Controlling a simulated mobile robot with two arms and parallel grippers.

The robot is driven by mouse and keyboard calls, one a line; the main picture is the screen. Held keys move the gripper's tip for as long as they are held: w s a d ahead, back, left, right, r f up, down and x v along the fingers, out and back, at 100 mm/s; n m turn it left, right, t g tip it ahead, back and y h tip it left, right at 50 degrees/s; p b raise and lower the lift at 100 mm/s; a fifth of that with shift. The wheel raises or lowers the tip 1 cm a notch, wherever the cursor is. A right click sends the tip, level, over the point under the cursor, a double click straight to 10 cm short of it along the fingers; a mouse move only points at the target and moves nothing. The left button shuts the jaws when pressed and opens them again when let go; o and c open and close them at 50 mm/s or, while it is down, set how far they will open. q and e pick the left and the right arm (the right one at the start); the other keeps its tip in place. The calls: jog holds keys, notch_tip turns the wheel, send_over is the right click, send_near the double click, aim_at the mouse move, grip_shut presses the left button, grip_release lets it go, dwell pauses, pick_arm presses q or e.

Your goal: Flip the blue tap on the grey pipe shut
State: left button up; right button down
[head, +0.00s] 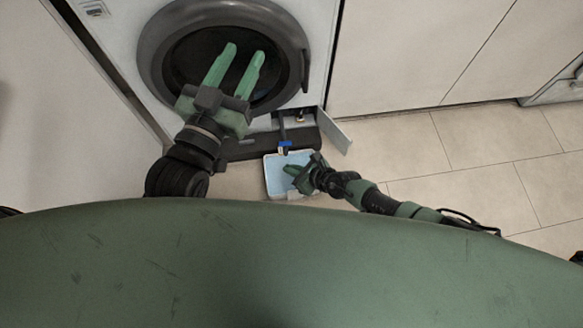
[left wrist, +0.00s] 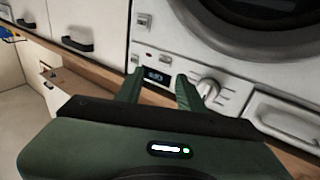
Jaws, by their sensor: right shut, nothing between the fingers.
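The blue tap (head: 285,144) shows small at the low end of the grey pipe (head: 282,125), which hangs out of the open hatch at the foot of the washing machine. Whether its lever lies along or across the pipe is too small to tell. My right gripper (head: 290,176) is shut and empty, over the tray just below the tap and apart from it. My left gripper (head: 244,50) is open and empty, raised in front of the round machine door. Its spread fingers also show in the left wrist view (left wrist: 158,85), before the control panel.
A light blue tray (head: 270,180) sits on the floor beneath the tap. The hatch flap (head: 337,136) stands open to the right of the pipe. Tiled floor (head: 440,150) is clear at right. The left wrist view shows a knob (left wrist: 208,88) and a wooden ledge (left wrist: 105,80).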

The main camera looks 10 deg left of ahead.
pick_arm(q)
jog(key=f+g, duration=0.1)
jog(key=f, duration=0.1)
jog(key=f+g, duration=0.1)
jog(key=f, duration=0.1)
jog(key=a+f+g+y+p, duration=0.1)
jog(key=shift+s+f, duration=0.4)
pick_arm(e)
jog(key=shift+s+d+r, duration=0.15)
jog(key=shift+s+r, duration=0.3)
jog(key=shift+s, duration=0.05)
